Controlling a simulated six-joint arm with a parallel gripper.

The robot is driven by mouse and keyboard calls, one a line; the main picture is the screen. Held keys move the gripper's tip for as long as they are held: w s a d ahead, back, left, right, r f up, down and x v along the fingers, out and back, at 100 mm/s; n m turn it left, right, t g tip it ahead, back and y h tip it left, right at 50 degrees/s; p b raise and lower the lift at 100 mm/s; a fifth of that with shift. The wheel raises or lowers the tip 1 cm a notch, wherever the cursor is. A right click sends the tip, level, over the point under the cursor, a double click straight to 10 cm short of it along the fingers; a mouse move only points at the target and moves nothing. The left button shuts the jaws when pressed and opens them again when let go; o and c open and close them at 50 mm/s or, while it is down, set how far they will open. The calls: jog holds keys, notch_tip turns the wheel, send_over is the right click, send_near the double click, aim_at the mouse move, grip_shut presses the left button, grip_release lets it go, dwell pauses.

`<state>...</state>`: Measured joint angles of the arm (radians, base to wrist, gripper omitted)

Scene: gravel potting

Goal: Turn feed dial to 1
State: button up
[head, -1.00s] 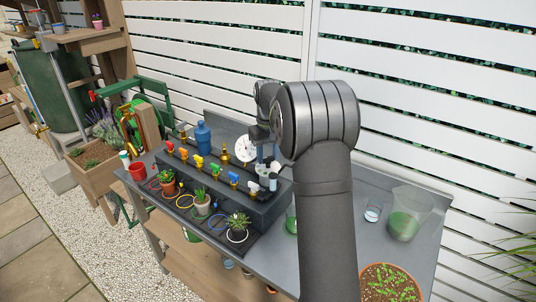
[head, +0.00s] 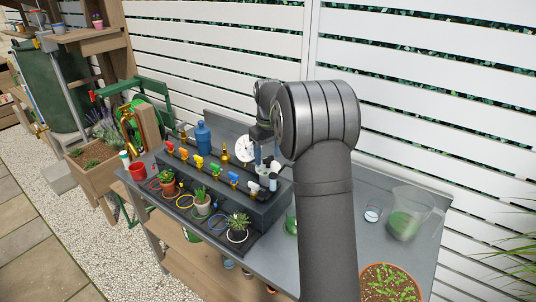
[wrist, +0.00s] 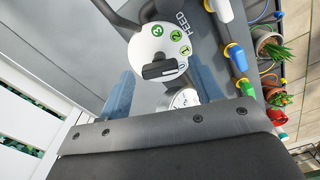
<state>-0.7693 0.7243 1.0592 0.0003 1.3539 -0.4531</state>
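The feed dial is a white disc (wrist: 158,46) marked FEED, with green number spots and a dark bar knob (wrist: 160,70) across it. The right end of the bar lies close to the 0, just below the 1. My gripper (wrist: 163,88) is open, with one bluish finger to each side of the knob and a gap between them. Whether either finger touches the knob I cannot tell. In the head view my gripper (head: 265,157) is over the back right of the dark manifold, and it and my arm largely hide the dial.
A white gauge (head: 245,148) stands close to my gripper. Coloured valve handles (head: 199,161) line the manifold (head: 262,207), with potted plants in front. A blue bottle (head: 203,137) stands behind. Beakers, including a green-filled one (head: 404,226), stand on the right.

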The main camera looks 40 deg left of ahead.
aim_at(268, 157)
notch_tip(268, 157, up, 17)
jog(key=shift+r, duration=0.15)
dwell(0.6)
dwell(0.4)
notch_tip(268, 157, down, 18)
jog(key=shift+r, duration=0.2)
dwell(0.4)
jog(key=shift+r, duration=0.1)
